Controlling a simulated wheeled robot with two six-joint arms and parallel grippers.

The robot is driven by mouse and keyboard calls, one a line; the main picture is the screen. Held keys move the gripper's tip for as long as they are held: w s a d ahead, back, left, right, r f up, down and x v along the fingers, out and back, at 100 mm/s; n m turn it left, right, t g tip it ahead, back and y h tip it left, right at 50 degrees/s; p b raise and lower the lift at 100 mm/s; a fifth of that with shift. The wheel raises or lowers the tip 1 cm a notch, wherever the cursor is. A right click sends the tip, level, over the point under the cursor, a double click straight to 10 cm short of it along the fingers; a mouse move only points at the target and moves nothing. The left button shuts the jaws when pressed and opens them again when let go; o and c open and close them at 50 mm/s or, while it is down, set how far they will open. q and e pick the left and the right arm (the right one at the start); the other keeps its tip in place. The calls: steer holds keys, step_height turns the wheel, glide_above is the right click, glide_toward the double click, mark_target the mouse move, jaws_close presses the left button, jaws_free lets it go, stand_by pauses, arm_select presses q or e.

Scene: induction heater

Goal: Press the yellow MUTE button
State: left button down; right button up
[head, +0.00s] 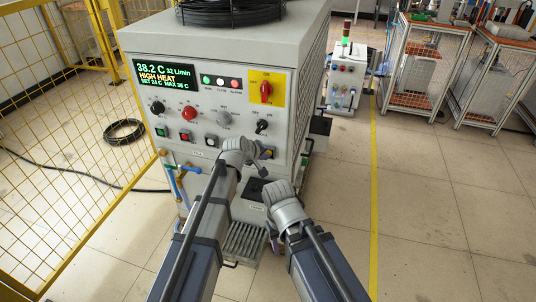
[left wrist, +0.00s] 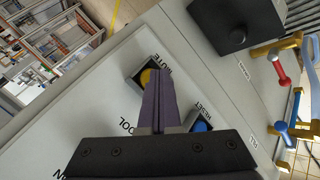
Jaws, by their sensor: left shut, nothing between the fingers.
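The yellow MUTE button (left wrist: 147,76) sits in a dark square frame on the light panel in the left wrist view. The fingertips of my left gripper (left wrist: 158,76) are shut together, empty, and overlap the button's right part. I cannot tell whether they touch it. A blue RESET button (left wrist: 201,127) is beside the fingers. In the head view, my left gripper (head: 254,155) is at the lower right of the grey cabinet's panel (head: 215,105), and my wrist hides part of the button row. My right gripper (head: 272,240) is low, mostly hidden by its arm.
The display (head: 166,76) reads 38.2 C and HIGH HEAT. A red rotary switch (head: 266,90) on a yellow plate and several knobs are above the button row. A yellow mesh fence (head: 60,150) stands left.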

arm_select(q)
steer(key=shift+w+d, duration=0.1)
steer(key=shift+w, duration=0.15)
stand_by(0.3)
steer(key=shift+s, duration=0.1)
steer(key=shift+s+a, duration=0.3)
steer(key=shift+s, duration=0.45)
steer(key=shift+s, duration=0.1)
steer(key=shift+s+a, duration=0.25)
steer(key=shift+s, duration=0.5)
steer(key=shift+s+a, duration=0.3)
steer(key=shift+s, duration=0.5)
steer(key=shift+s+a, duration=0.25)
steer(key=shift+s, duration=0.5)
steer(key=s+a, duration=0.3)
steer(key=s, duration=0.7)
steer(key=shift+s+a, duration=0.2)
arm_select(e)
steer(key=shift+s+a, duration=0.45)
steer(key=shift+s, duration=0.35)
